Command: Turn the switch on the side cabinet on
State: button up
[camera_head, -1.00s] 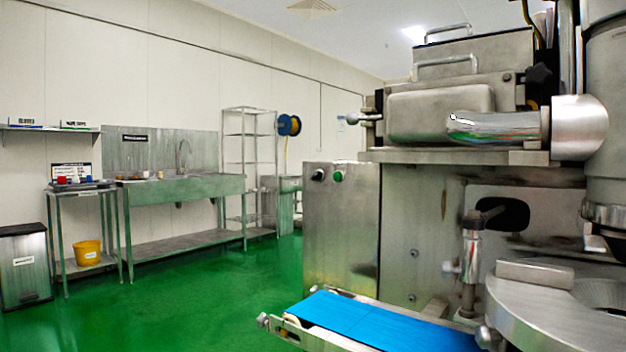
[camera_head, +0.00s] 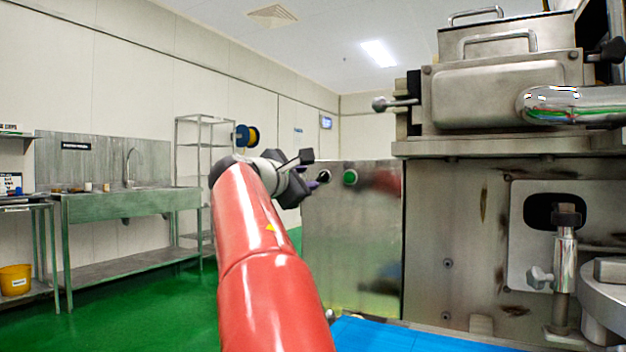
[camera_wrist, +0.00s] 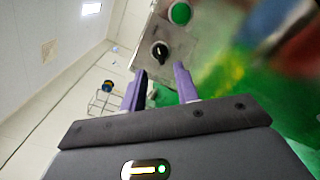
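The side cabinet (camera_head: 350,250) is a grey metal box beside the machine. On its upper front it has a black rotary switch (camera_head: 323,175) and a green button (camera_head: 350,177) to the right. In the wrist view the black switch (camera_wrist: 160,52) lies just beyond the fingertips, roughly between them, with the green button (camera_wrist: 180,13) above it. My gripper (camera_wrist: 160,80) has purple fingers spread apart with nothing between them. In the head view my gripper (camera_head: 314,184) is close to the switch and partly overlaps it. I cannot tell whether a finger touches it.
The encrusting machine (camera_head: 480,230) stands right of the cabinet. A blue conveyor belt (camera_head: 390,338) runs low in front. A sink table (camera_head: 150,200), metal shelving (camera_head: 190,150) and a yellow bucket (camera_head: 15,280) stand at the left. Green floor is free between.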

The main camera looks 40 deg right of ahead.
aim_at(320, 177)
jog(key=p+x, duration=0.1)
jog(key=x, duration=0.5)
grip_shut()
